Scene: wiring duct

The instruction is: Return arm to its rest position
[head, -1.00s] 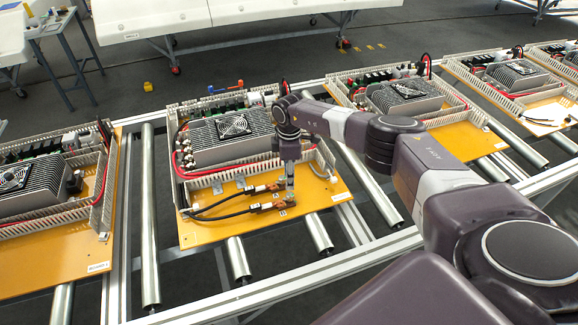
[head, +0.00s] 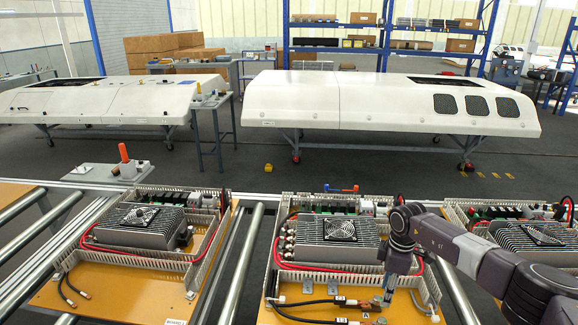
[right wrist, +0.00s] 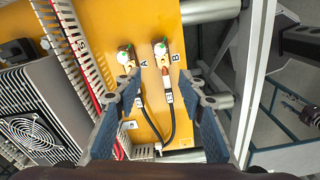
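My right arm (head: 470,255) comes in from the right in the head view. Its gripper (head: 385,302) points down over the front of the middle orange board, close to the ends of two black cables (head: 325,303). In the right wrist view the gripper (right wrist: 163,90) is open, its blue-grey fingers wide apart with nothing held. Beyond the fingertips, the two cable ends sit at copper terminals (right wrist: 126,57) beside labels A and B. The wrist view cannot show clearly how far above the board the fingers are. My left arm is not in view.
The middle board carries a finned unit with a fan (head: 340,230) and slotted grey duct walls close to my arm. Another board (head: 100,290) lies left, and one more lies right behind my arm. Metal rollers (head: 238,262) run between boards. White housings (head: 390,103) stand beyond.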

